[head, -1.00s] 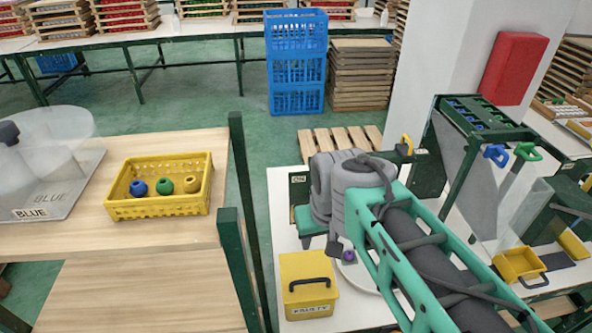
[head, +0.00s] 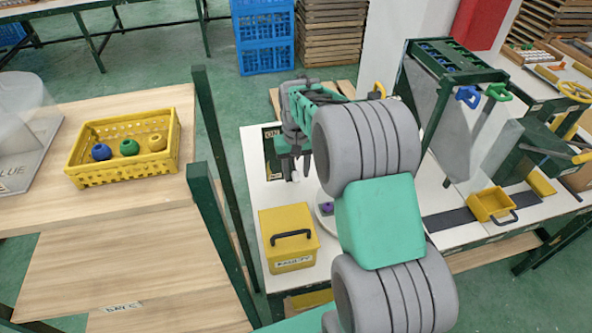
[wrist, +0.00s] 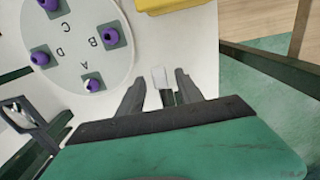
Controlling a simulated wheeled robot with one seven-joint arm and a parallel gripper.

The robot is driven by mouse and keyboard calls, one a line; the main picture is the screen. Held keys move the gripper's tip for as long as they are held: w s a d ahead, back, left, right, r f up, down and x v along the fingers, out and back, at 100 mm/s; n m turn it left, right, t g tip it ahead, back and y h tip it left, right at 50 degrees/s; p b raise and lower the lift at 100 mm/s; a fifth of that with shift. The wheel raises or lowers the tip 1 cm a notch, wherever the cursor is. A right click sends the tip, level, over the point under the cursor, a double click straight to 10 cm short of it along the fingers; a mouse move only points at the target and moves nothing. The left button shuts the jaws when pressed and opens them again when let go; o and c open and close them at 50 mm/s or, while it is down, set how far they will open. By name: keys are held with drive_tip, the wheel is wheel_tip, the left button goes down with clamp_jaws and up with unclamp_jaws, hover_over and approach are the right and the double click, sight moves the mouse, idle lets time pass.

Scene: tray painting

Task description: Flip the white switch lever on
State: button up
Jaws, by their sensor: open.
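The white switch lever (wrist: 160,77) shows as a small white block between my gripper's fingers in the wrist view. In the head view a small white piece (head: 295,177) shows just below the fingertips. My gripper (wrist: 158,82) is open, pointing down over the white table, with one finger on each side of the lever. Gaps show between the lever and both fingers. In the head view my gripper (head: 297,166) is partly hidden by my arm. The lever's base is mostly hidden, and I cannot tell its position.
A round white plate (wrist: 70,62) with several purple knobs marked A to D lies left of the gripper in the wrist view. A yellow box with a black handle (head: 288,258) stands on the table's near part.

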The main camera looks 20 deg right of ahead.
drive_tip(key=shift+f, duration=0.25)
drive_tip(key=shift+c, duration=0.5)
clamp_jaws()
idle(0.8)
